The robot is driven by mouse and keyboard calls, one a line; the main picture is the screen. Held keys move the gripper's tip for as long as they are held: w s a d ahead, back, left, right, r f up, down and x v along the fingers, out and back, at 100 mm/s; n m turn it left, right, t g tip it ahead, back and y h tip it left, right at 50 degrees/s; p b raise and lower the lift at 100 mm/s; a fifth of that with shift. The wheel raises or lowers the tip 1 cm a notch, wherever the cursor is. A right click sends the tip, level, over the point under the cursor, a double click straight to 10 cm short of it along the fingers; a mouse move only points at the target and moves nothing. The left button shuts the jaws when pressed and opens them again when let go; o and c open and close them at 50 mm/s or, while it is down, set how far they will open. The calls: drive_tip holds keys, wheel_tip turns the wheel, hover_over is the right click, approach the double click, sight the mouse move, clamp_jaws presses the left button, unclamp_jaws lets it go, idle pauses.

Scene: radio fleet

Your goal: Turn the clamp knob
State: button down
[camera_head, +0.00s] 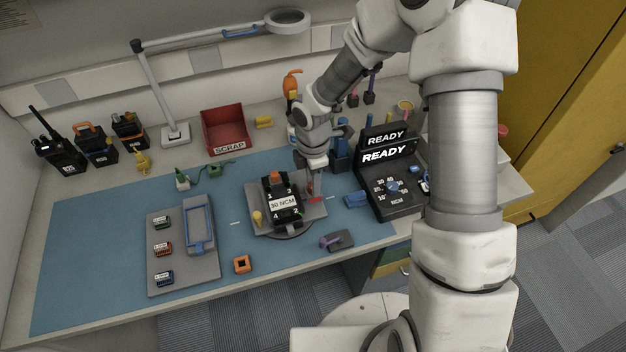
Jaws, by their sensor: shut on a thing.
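A grey clamp fixture (262,229) stands on the blue mat right of its middle. My gripper (314,191) points down at the right side of the fixture. A yellow peg (257,217) stands at the fixture's left.
A black tester (405,207) reading "READY" stands to the right, with a blue dial. A grey tray (170,283) with small modules lies left. A red scrap bin (224,132) and a lamp (175,134) stand behind. The blue mat (85,240) is clear at far left.

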drive_tip(key=c, duration=0.5)
unclamp_jaws()
drive_tip(key=shift+c, duration=0.2)
wheel_tip(320, 180, up, 18)
drive_tip(key=p, duration=0.2)
drive_tip(key=shift+f, duration=0.25)
